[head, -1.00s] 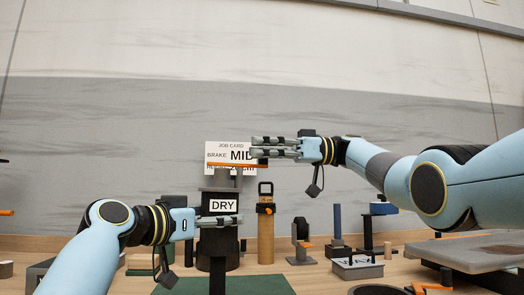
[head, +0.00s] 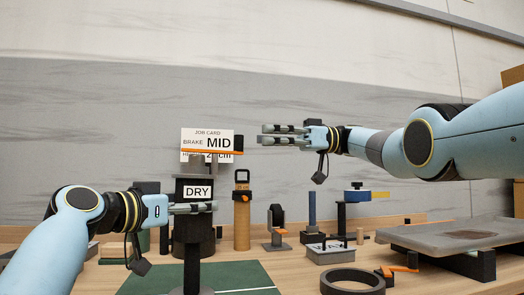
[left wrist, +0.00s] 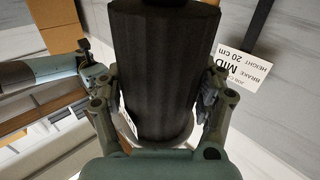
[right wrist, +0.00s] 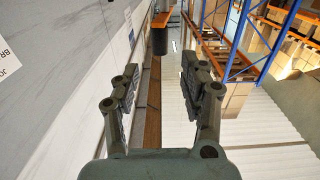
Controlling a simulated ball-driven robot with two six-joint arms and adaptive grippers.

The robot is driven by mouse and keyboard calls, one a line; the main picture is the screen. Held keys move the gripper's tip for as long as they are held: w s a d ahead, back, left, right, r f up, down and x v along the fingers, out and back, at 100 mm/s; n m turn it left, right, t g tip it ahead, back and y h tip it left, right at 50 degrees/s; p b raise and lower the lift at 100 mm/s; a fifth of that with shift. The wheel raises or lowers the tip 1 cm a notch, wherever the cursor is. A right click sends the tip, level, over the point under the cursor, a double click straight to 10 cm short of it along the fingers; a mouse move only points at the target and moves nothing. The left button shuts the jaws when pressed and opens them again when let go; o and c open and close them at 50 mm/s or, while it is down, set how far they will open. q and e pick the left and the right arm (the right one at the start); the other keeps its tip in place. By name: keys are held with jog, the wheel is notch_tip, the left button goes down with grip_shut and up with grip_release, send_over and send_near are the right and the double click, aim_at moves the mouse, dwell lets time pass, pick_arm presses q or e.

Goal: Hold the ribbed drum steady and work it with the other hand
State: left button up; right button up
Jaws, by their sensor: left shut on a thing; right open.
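The black ribbed drum (head: 193,232) stands upright left of centre in the head view, with a white DRY label (head: 198,191). An orange bar (head: 222,152) lies across above it. My left gripper (head: 208,208) is shut on the drum. In the left wrist view its fingers (left wrist: 164,98) press the drum (left wrist: 160,60) from both sides. My right gripper (head: 270,135) is open and empty, up and to the right of the orange bar. In the right wrist view nothing is between its fingers (right wrist: 160,75).
A job card (head: 220,133) behind the drum reads BRAKE MID; its lower line is partly covered. A tan cylinder (head: 242,222) stands right of the drum. A black ring (head: 352,282), WAX tin (head: 330,254) and grey tray (head: 410,232) lie to the right. A green mat (head: 240,277) is in front.

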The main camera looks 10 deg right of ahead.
pick_arm(q)
jog(key=o, duration=1.8)
jog(key=shift+d+f, duration=0.1)
jog(key=shift+f, duration=0.05)
